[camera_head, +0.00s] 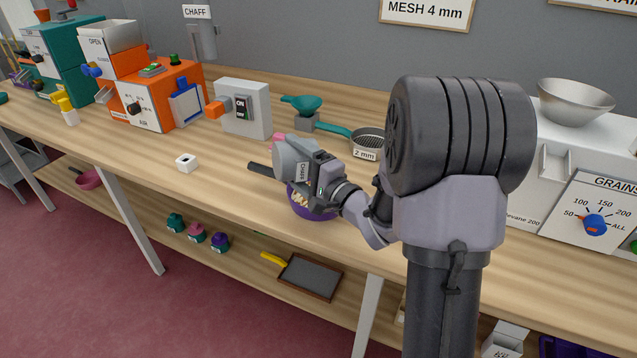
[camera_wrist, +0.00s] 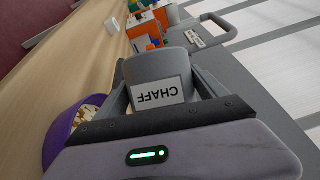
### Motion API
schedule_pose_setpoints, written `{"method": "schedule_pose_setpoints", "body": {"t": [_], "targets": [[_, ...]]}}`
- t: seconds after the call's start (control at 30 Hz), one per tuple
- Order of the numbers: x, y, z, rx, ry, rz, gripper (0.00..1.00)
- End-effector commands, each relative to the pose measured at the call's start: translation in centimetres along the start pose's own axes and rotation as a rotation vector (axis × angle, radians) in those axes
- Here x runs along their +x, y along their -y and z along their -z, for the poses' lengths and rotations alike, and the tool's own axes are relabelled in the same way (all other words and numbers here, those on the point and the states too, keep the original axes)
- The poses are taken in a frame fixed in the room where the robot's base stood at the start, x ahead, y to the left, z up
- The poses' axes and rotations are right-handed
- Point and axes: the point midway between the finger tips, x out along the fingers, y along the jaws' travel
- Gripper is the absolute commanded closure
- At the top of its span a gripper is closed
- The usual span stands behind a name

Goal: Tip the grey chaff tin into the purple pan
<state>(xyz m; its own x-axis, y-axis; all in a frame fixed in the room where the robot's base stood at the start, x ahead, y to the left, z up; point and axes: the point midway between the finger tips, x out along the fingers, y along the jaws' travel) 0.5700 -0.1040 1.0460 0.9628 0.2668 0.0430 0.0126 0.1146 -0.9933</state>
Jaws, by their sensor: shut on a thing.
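The grey chaff tin (camera_head: 293,157) is in my gripper (camera_head: 322,168), above the table and over the back of the purple pan (camera_head: 313,211). In the head view the tin looks tipped onto its side, its CHAFF label turned sideways. The wrist view shows the tin (camera_wrist: 157,68) between both fingers, its label upside down. The pan stands on the table below my gripper, partly hidden by it. Pale bits lie in the pan; the wrist view shows its purple rim (camera_wrist: 57,135) at the left. The tin's mouth and inside are hidden.
An orange machine (camera_head: 165,95) is at back left, a small white block (camera_head: 187,162) at left. A white grain counter (camera_head: 590,160) stands right. The table's front left is clear.

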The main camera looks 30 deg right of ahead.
Motion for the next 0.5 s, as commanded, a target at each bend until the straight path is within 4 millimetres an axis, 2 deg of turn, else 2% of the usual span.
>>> {"method": "schedule_pose_setpoints", "body": {"t": [0.5], "targets": [[-0.10,0.23,0.27,0.052,0.000,0.022,0.91]]}}
